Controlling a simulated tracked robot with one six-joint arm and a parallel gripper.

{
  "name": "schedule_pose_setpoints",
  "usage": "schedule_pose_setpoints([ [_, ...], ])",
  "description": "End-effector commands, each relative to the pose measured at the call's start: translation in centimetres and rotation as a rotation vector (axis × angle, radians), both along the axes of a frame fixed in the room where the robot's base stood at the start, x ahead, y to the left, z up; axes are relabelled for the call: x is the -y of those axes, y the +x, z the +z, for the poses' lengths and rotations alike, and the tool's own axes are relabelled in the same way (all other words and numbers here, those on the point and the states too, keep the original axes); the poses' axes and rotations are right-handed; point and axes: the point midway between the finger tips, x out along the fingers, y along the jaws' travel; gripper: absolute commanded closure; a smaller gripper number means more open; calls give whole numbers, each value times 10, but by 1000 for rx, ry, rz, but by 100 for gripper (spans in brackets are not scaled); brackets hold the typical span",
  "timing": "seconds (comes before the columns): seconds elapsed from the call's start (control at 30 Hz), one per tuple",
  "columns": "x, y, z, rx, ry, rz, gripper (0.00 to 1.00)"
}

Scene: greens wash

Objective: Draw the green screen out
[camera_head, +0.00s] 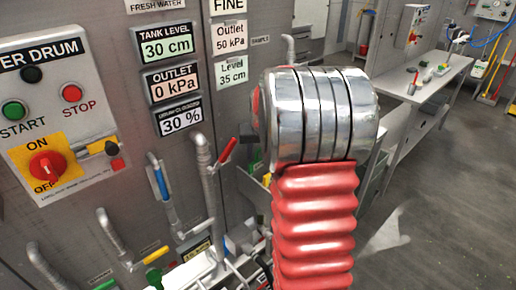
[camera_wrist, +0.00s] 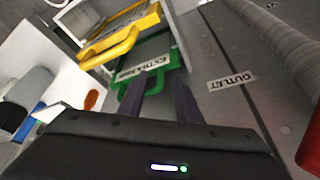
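The green screen (camera_wrist: 176,57) shows in the wrist view as a green frame with a white label, upper centre, set in the grey machine. My gripper (camera_wrist: 161,88) is in the wrist view, its two dark fingers apart and pointing at the green frame's near edge. The fingertips overlap that edge in the picture; I cannot tell whether they touch it. In the head view my red arm covers the middle, and neither the gripper nor the green screen can be made out.
A yellow-handled screen (camera_wrist: 108,45) sits beside the green one. In the head view, a control box (camera_head: 58,105) and valve pipes are left; a workbench (camera_head: 425,85) and open floor are right.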

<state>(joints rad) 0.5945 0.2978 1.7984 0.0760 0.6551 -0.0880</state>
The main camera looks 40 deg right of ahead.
Motion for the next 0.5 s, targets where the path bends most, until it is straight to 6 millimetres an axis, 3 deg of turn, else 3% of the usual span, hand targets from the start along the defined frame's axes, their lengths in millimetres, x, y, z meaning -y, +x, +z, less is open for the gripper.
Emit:
schedule_pose_setpoints([
  [0.37, 0, 2, -4, 0, 0, 1, 70],
  [0.5, 0, 2, -4, 0, 0, 1, 79],
])
